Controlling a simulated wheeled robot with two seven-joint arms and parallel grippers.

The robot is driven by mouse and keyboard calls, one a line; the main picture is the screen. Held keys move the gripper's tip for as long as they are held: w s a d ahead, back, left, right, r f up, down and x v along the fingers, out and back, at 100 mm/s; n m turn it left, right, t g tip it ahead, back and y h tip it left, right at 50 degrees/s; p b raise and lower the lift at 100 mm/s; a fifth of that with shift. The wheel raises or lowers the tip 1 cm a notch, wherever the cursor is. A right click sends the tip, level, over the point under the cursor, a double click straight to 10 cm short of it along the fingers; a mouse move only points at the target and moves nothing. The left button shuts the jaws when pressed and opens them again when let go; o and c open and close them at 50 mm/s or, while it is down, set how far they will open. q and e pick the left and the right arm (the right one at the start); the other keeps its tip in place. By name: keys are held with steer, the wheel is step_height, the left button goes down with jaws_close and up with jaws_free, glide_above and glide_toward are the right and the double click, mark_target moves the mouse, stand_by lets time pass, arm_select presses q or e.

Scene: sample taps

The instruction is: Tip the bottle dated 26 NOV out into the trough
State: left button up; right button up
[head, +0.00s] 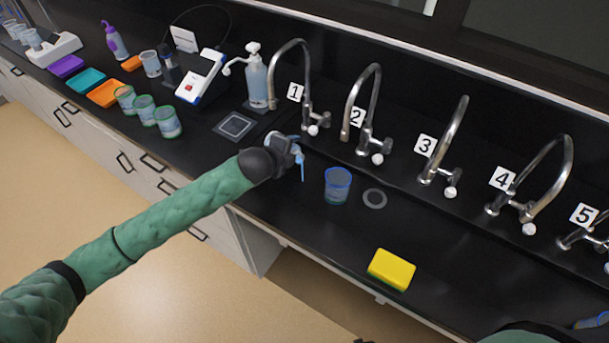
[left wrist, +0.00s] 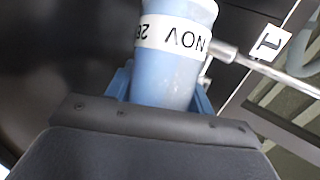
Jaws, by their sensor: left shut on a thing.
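My left gripper (head: 300,165) is over the black counter in front of tap 1. In the left wrist view, its blue fingers are shut on a bluish bottle (left wrist: 167,75) with a white band reading 26 NOV. The print shows upside down there. In the head view the bottle is mostly hidden by the gripper, so its tilt is unclear. The black trough area (head: 440,235) runs below the row of taps; its edges are hard to make out. My right gripper is not seen.
Numbered taps stand along the back, with tap 1 (head: 303,85) nearest the gripper. A blue-rimmed cup (head: 338,185), a grey ring (head: 374,198) and a yellow sponge (head: 391,270) are to the right. Several cups (head: 145,108) and a pump bottle (head: 256,78) are to the left.

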arm_select(q)
steer(key=shift+r, duration=0.1)
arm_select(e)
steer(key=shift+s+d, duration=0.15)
arm_select(q)
steer(key=shift+t, duration=0.3)
steer(key=shift+s+f+m+y, duration=0.1)
steer(key=shift+f+m+y, duration=0.1)
steer(key=shift+m+y, duration=0.1)
stand_by(0.3)
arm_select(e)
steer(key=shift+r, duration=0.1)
arm_select(q)
steer(key=shift+f, duration=0.1)
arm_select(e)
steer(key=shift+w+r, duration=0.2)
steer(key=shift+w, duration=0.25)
arm_select(q)
steer(key=shift+t, duration=0.3)
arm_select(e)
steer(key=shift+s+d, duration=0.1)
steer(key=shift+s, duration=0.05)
arm_select(q)
steer(key=shift+d+m, duration=0.1)
steer(key=shift+m, duration=0.3)
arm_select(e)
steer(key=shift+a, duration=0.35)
